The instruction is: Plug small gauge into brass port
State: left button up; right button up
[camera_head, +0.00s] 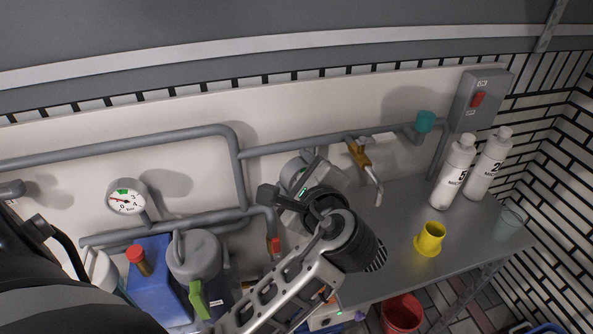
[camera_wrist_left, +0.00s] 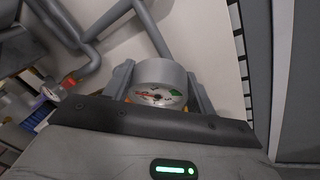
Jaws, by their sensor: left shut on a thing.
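The small gauge, a round grey body, shows in the head view (camera_head: 293,167) in front of the white wall panel. In the left wrist view the gauge (camera_wrist_left: 160,78) sits between the two fingers, its white dial with green and red marks facing the camera. My left gripper (camera_head: 292,180) is shut on it and partly hides it in the head view. A brass-coloured tap fitting (camera_head: 358,152) with a grey spout is on the wall pipe to the right of the gripper. I cannot make out a separate brass port. My right gripper is not in view.
A larger gauge (camera_head: 127,198) is on the pipes at left. A blue can (camera_head: 158,280) and grey jug (camera_head: 196,257) stand below it. A yellow cup (camera_head: 430,239) and white bottles (camera_head: 453,174) stand on the metal table (camera_head: 395,260), which has bare room around the cup.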

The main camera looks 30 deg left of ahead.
pick_arm(q)
jog(key=shift+f, duration=0.35)
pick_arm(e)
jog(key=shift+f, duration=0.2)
pick_arm(q)
jog(key=o, duration=1.1)
